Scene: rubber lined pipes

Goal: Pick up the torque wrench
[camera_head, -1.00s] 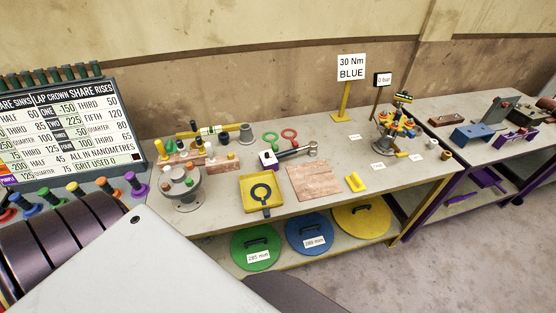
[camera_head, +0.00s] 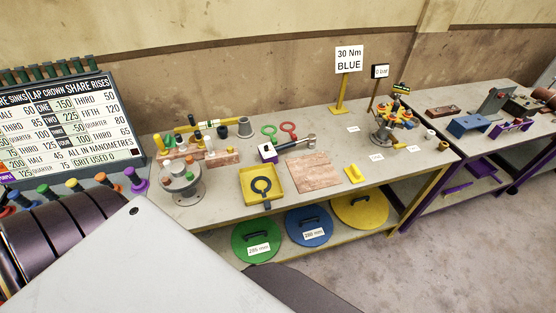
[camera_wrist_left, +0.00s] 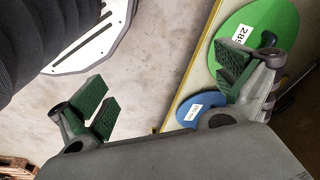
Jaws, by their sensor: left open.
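The torque wrench (camera_head: 293,145) appears to be the dark-handled tool with a metal head on the grey bench (camera_head: 330,137). It lies at a slant, with its near end by a small white and purple block (camera_head: 267,152). My left gripper (camera_wrist_left: 170,88) shows only in the left wrist view, its green-padded fingers wide apart with nothing between them. Floor and bench edge show past it, and the wrench is not in that view. My right gripper is in neither view.
A yellow tray (camera_head: 247,184) with a dark ring and a brown board (camera_head: 310,173) lie in front of the wrench. Red and green rings (camera_head: 288,129) lie behind it. Green (camera_head: 256,242), blue and yellow discs sit on the shelf below. A valve-like fixture (camera_head: 396,122) stands right.

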